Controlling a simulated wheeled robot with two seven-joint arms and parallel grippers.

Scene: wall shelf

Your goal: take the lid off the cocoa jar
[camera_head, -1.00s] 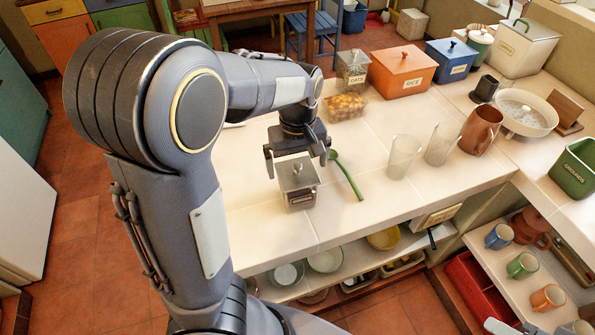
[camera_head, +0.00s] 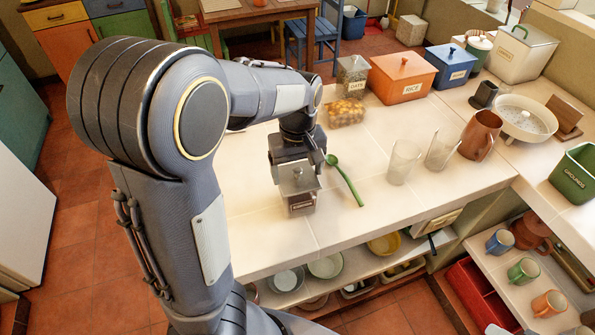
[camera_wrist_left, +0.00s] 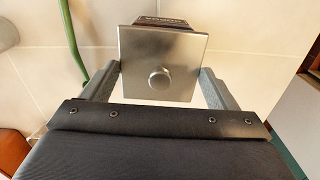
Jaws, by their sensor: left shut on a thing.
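The cocoa jar (camera_head: 301,203) stands on the pale tiled counter, a small square jar with a dark front and a label. Its lid (camera_head: 298,184) is a square metal plate with a round knob; it also shows in the left wrist view (camera_wrist_left: 150,45). My left gripper (camera_head: 296,170) is at the lid from behind, shut on it, with one finger on each side in the wrist view (camera_wrist_left: 160,76). The lid is over the jar; I cannot tell whether there is a gap between them. My right gripper is not in view.
A green spoon (camera_head: 346,181) lies just right of the jar. Two clear glasses (camera_head: 403,162) and a copper jug (camera_head: 480,136) stand further right. Behind are an oats jar (camera_head: 352,76) and an orange rice box (camera_head: 402,77). The counter's front edge is close to the jar.

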